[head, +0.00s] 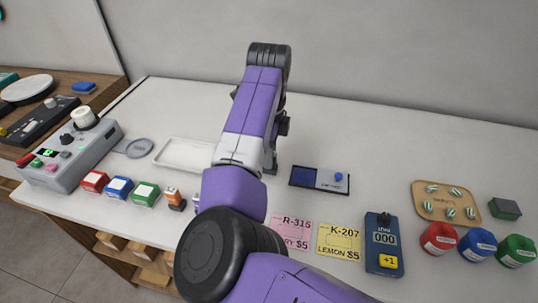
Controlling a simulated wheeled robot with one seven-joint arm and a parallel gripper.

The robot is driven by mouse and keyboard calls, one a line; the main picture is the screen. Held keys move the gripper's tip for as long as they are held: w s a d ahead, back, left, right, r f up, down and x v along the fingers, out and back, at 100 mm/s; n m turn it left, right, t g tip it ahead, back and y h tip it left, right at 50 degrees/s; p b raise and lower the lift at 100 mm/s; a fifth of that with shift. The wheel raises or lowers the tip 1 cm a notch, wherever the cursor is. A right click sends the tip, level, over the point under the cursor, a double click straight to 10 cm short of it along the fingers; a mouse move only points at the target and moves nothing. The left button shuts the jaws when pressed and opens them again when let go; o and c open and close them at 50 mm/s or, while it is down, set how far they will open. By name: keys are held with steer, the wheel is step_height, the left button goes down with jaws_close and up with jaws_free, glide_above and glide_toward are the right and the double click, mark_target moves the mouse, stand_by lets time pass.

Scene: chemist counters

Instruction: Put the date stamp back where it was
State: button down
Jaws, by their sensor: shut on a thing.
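My purple and white arm reaches up over the counter in the middle of the head view. Its dark wrist end is at the top, and dark parts hang down behind the forearm. My gripper's jaws are hidden behind the arm, so what they hold does not show. I cannot make out the date stamp for certain. A dark blue and grey pad (305,177) with a blue knob lies right of the arm.
The white tray (172,163), red (95,181), blue (119,188) and green (146,193) blocks are left. A pink card (291,232), yellow card (339,239), blue counter device (384,246) and wooden board (428,187) are right. The back counter is clear.

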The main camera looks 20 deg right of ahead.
steer(key=shift+f, duration=0.2)
steer(key=c, duration=1.3)
jaws_free()
steer(key=shift+f, duration=0.1)
steer(key=shift+o, duration=0.2)
step_height(320, 180, up, 12)
